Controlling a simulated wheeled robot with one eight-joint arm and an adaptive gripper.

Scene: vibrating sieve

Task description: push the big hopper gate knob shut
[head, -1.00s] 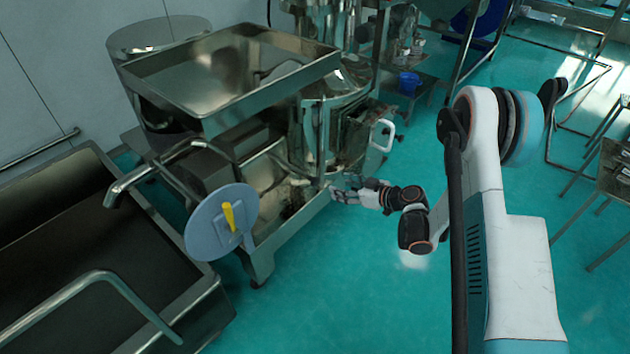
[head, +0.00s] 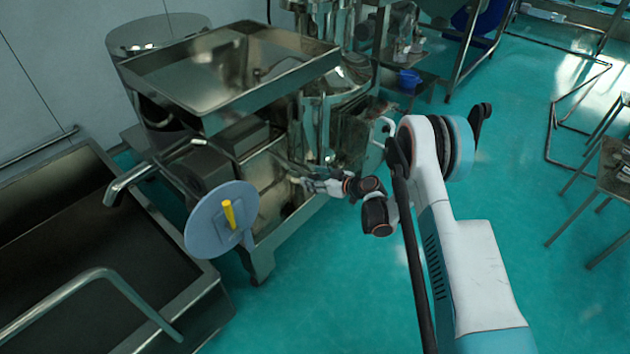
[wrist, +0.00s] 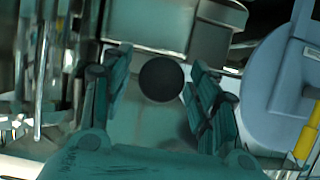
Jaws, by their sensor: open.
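A round black knob (wrist: 161,79), which I take to be the big hopper gate knob, shows in the wrist view, framed between my two fingers. I cannot tell how far ahead of the fingertips it is; no contact is visible. In the head view I cannot make the knob out. My gripper (head: 292,172) is open and reaches left to the front of the steel machine, below its big tray hopper (head: 205,100). Its fingers also stand apart in the wrist view (wrist: 160,68).
A blue-grey disc (head: 205,232) with a yellow handle (head: 229,214) stands left of my gripper; it also shows at the right of the wrist view (wrist: 270,90). A dark sink basin (head: 95,240) is at the left. The green floor (head: 340,300) in front is clear.

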